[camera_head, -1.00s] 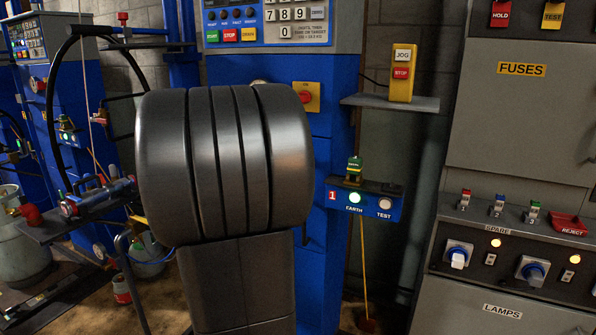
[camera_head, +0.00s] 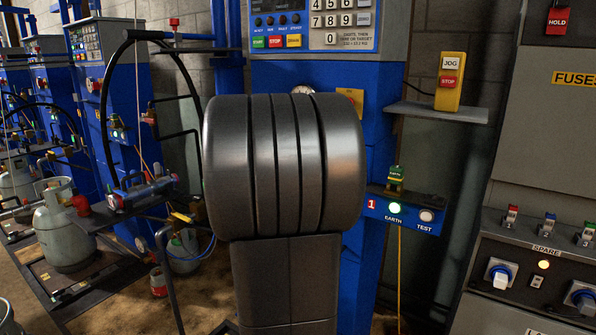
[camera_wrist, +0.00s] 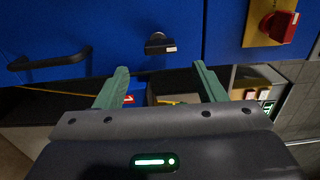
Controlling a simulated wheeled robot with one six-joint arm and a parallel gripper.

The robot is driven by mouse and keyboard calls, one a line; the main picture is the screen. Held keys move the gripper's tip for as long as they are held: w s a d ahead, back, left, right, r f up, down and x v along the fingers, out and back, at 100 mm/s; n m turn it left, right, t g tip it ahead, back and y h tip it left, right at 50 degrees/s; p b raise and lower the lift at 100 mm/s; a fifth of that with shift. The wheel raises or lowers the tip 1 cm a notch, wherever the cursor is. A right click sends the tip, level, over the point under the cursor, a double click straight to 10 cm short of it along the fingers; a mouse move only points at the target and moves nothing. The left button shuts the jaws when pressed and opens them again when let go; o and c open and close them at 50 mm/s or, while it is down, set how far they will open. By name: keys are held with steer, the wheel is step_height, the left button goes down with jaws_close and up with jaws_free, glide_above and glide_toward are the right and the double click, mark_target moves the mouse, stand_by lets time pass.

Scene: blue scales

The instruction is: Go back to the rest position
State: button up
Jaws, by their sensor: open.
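My gripper (camera_wrist: 160,68) shows in the wrist view as two green fingers standing well apart, with nothing held between them. Beyond them are a blue cabinet front (camera_wrist: 110,25) with a dark handle, a red "1" tag and a dark ledge. In the head view my own dark, ribbed arm link fills the middle and hides the gripper. The blue scale column (camera_head: 395,75) with its keypad stands behind that link.
A shelf with a yellow JOG/STOP box (camera_head: 451,80) and a blue EARTH/TEST box (camera_head: 408,212) are right of my arm. A grey fuse cabinet (camera_head: 540,140) stands far right. A grey gas bottle (camera_head: 65,238) and a hose stand at left.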

steer(key=x, duration=0.9)
steer(key=shift+w+d, duration=0.2)
steer(key=shift+s+a, duration=0.1)
